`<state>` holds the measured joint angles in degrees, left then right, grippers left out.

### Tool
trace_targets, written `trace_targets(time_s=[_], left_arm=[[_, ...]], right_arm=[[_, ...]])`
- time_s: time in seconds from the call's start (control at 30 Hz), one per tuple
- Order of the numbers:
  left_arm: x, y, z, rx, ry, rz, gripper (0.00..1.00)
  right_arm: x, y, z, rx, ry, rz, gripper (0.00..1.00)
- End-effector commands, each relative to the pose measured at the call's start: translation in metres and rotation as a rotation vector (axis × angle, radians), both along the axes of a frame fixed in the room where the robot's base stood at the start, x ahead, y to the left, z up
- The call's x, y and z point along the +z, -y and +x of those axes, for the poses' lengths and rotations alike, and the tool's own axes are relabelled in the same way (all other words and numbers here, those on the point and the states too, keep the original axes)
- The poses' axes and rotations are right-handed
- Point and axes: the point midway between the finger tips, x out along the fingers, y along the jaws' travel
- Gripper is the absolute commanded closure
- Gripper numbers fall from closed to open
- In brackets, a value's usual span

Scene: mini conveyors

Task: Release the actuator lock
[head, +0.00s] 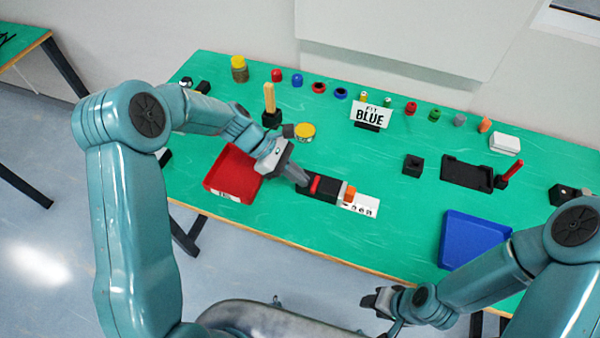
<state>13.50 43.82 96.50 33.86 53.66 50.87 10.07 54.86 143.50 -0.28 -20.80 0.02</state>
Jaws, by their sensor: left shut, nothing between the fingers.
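A low black block (324,190) lies near the front edge of the green table, left of centre. It has a red part (315,185) near its left end and an orange piece (350,193) at its right end. A white marked plate (364,206) extends to its right. Which part is the actuator lock, I cannot tell for sure. My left gripper (302,179) is shut and empty, with its tips at the block's left end, close to the red part. Contact cannot be made out. My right gripper (376,301) is low, in front of the table, away from the block.
A red tray (233,185) lies left of the block, partly under my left wrist. A blue tray (470,237) lies at the right. A "FIT BLUE" sign (370,114) and several small caps stand along the back. A black holder (466,174) sits at right.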

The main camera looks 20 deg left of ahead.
Motion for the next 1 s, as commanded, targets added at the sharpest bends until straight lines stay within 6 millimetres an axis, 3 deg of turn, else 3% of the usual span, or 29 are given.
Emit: trace_targets(time_s=[1.0], left_arm=[[-0.0003, 0.0125, 0.0014, 0.074, 0.000, 0.000, 1.00]], right_arm=[[-0.0047, 0.0000, -0.0001, 0.000, 0.000, 0.000, 0.57]])
